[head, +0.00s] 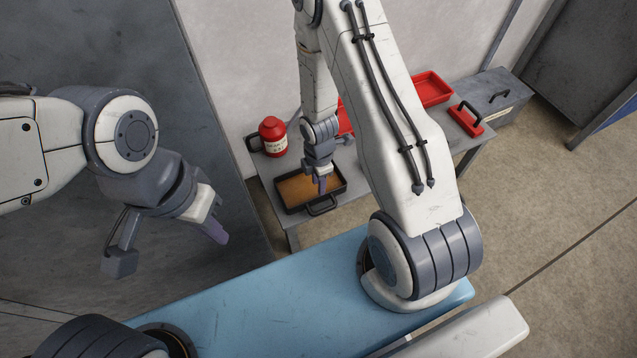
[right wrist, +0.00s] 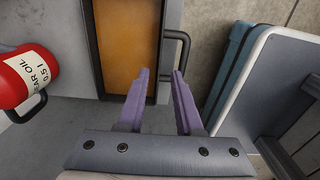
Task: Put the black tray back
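The black tray (head: 281,196) lies on the grey table, with a flat orange-brown inside. A black handle stands out from its near side; in the right wrist view this handle (right wrist: 187,48) is just beyond my fingertips. My right gripper (head: 322,185) reaches down over the tray near its handle side. In the right wrist view its purple fingers (right wrist: 160,74) are apart, with nothing seen held between them. My left gripper (head: 216,232) hangs in the air at the left, away from the tray; its finger gap is not clear.
A red gear oil jar (head: 273,137) stands behind the tray and also shows in the right wrist view (right wrist: 24,78). A grey panel (head: 130,50) is at left.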

